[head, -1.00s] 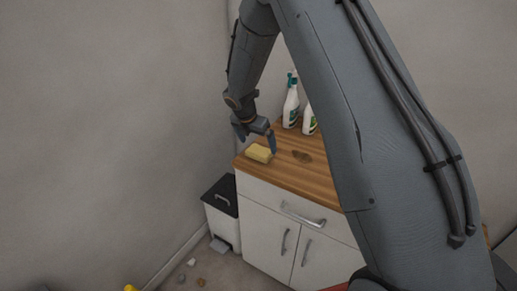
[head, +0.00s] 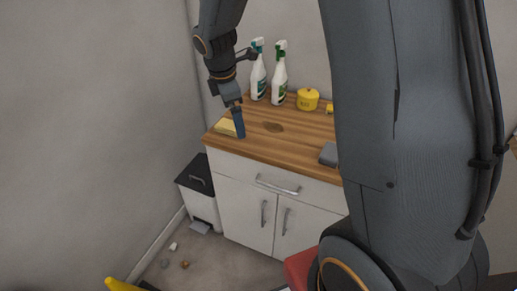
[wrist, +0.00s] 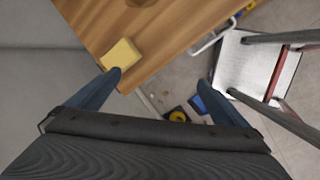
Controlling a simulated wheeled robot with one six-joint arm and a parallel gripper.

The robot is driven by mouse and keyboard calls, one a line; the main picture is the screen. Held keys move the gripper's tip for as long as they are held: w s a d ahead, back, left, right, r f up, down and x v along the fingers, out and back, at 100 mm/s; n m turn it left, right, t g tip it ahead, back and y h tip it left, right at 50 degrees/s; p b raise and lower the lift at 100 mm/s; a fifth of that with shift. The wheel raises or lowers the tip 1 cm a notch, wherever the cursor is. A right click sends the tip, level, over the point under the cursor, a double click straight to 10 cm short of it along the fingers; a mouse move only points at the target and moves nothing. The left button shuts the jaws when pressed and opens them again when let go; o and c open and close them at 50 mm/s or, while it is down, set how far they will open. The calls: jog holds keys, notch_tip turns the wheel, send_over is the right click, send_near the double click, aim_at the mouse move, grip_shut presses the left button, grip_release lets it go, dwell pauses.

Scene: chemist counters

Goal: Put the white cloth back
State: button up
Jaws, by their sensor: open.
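I cannot make out a white cloth for certain in either view. My gripper (head: 238,118) points down over the left end of the wooden counter (head: 292,145), close to a yellow sponge (head: 226,127). In the wrist view my gripper (wrist: 160,82) is open, its two blue fingers wide apart with nothing between them. The sponge (wrist: 121,54) lies on the counter just beyond the left fingertip. A brown stain (head: 273,127) marks the counter top.
Two spray bottles (head: 259,72) (head: 279,75) and a yellow pot (head: 308,99) stand at the counter's back. A grey block (head: 328,153) lies near its front. A black-lidded bin (head: 197,190) stands left. The wrist view shows a pale panel (wrist: 258,62) with red edging and bars.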

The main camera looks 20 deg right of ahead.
jog(key=s+d+m+y, duration=0.1)
jog(key=s+m, duration=1.6)
jog(key=s, duration=0.3)
jog(key=shift+d+f+m+g+y, duration=0.15)
jog(key=shift+d+m+g+y, duration=0.15)
jog(key=shift+m+y, duration=0.1)
jog(key=shift+f, duration=0.15)
notch_tip(320, 180, down, 2)
jog(key=shift+f+b, duration=0.25)
jog(key=shift+b, duration=0.95)
